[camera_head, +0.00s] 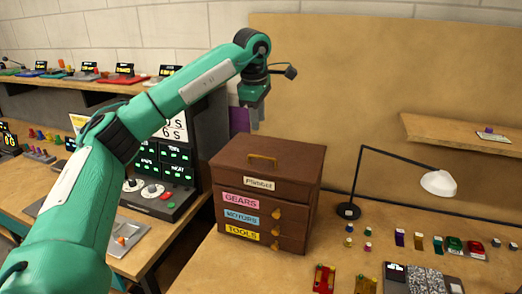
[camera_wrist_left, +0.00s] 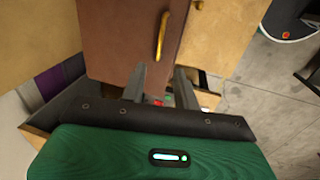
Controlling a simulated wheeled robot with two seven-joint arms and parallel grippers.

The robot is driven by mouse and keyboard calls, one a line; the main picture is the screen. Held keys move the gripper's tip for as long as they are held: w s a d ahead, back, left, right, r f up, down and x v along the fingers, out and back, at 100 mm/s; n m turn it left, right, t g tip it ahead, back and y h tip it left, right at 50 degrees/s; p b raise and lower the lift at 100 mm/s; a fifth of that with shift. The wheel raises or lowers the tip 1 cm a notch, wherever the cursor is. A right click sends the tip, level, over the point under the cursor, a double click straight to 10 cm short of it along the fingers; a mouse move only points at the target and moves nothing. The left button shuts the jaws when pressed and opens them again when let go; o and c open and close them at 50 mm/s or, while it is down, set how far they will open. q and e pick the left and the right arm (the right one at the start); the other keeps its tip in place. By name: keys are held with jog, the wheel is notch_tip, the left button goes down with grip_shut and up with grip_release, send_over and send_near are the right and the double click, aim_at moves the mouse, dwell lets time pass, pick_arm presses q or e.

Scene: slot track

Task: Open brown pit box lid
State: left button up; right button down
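The brown pit box (camera_head: 298,218) stands on the table with its lid (camera_head: 225,157) down. A yellow handle (camera_head: 262,158) is on top of the lid, and drawers labelled gears, motors and tools are below. My left gripper (camera_head: 254,128) is above and behind the box's back left part, pointing down and apart from the lid. In the left wrist view, the gripper (camera_wrist_left: 160,84) has its two fingers spread with nothing held between them. The brown lid (camera_wrist_left: 118,38) and its handle (camera_wrist_left: 161,36) show beyond the fingers. My right gripper is in neither view.
A black lamp with a white shade (camera_head: 438,183) stands right of the box. Small coloured parts and cars (camera_head: 453,245) lie on the table at the right. A control panel (camera_head: 165,170) is left of the box, and a tan board (camera_head: 360,90) rises behind it.

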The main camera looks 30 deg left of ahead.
pick_arm(q)
jog(key=p, duration=0.3)
send_over(261, 167)
notch_tip(261, 167, down, 12)
jog(key=shift+r, duration=0.1)
grip_shut()
